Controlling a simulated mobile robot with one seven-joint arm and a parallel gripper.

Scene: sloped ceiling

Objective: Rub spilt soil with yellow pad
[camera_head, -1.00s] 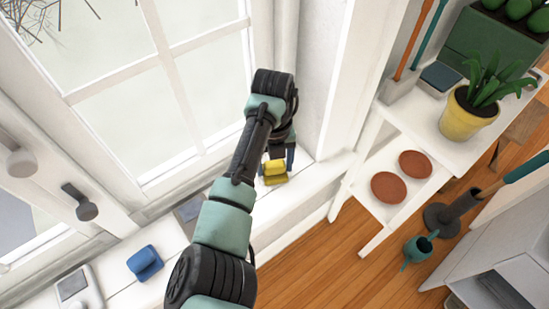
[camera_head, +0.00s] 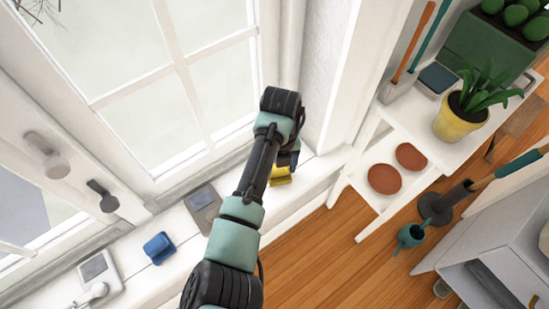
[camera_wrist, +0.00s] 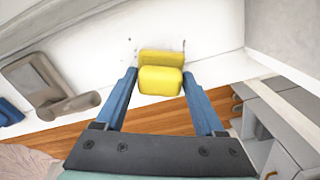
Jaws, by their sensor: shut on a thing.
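The yellow pad (camera_wrist: 160,78) is between the blue fingers of my gripper (camera_wrist: 160,84) in the wrist view. It is at the white window sill (camera_wrist: 110,52), near the sill's right end. In the head view the yellow pad (camera_head: 281,177) shows partly behind my arm, with my gripper (camera_head: 290,160) just above it. My gripper is shut on the pad. A few small dark specks (camera_wrist: 184,43) show on the sill around the pad's far edge. Whether the pad touches the sill is hard to tell.
A blue pad (camera_head: 159,248) and a grey device (camera_head: 203,207) lie on the sill to the left. The window (camera_head: 170,100) stands behind. A white shelf (camera_head: 440,145) with a potted plant (camera_head: 460,124) and terracotta saucers (camera_head: 385,179) is at the right.

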